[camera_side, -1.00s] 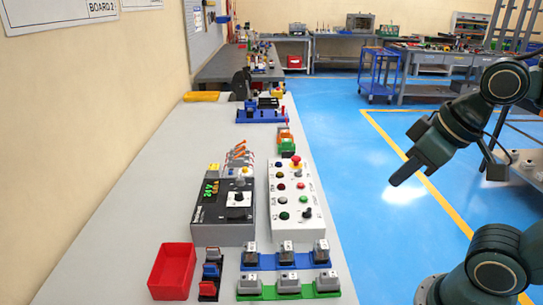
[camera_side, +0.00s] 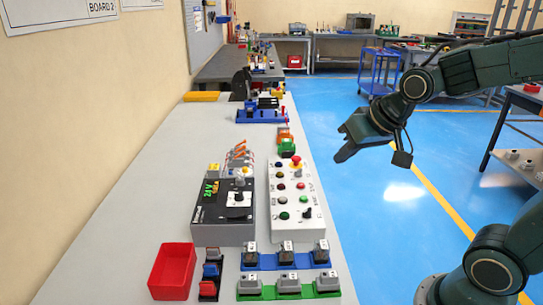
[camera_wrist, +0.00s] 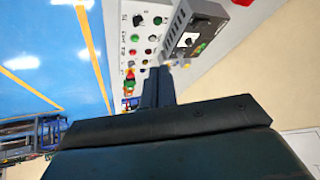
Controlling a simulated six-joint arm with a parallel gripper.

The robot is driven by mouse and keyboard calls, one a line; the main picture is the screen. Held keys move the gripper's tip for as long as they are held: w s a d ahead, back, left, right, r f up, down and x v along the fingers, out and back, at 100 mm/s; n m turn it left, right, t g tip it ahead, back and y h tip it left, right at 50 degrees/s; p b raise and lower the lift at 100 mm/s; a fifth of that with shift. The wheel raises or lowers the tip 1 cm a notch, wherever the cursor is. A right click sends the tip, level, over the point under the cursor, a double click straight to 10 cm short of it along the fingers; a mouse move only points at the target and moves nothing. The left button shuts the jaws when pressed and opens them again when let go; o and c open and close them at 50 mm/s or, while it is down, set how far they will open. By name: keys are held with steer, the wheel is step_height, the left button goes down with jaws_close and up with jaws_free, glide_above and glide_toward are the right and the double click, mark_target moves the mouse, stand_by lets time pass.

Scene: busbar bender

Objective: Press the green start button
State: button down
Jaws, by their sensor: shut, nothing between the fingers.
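The white control box (camera_side: 291,232) stands on the bench with buttons, knobs and a red mushroom button on its sloped face. A dark green button (camera_side: 284,215) sits at its near left, beside a black knob; I cannot read its label. My gripper (camera_side: 344,155) is in the air to the right of the box's far end, apart from the box and over the floor side. Its fingers are together and empty; they show in the wrist view (camera_wrist: 158,85), pointing towards the panel.
Blue and green rails (camera_side: 262,291) with grey blocks lie in front, with a red tray (camera_side: 172,270) to the left. An orange and green block (camera_side: 287,146) lies behind. The left bench surface is clear.

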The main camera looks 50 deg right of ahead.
steer(key=w+d+f+m, duration=0.3)
steer(key=w+d+f, duration=0.15)
steer(key=w, duration=0.35)
steer(key=m+t+h, duration=0.1)
steer(key=m+t, duration=0.1)
steer(key=m, duration=0.2)
glide_above(304, 199)
step_height(304, 199, down, 8)
steer(key=shift+s, duration=0.35)
steer(key=shift+d, duration=0.1)
steer(key=shift+f, duration=0.15)
steer(key=shift+f, duration=4.3)
steer(key=shift+f, duration=0.8)
steer(key=shift+r, duration=0.8)
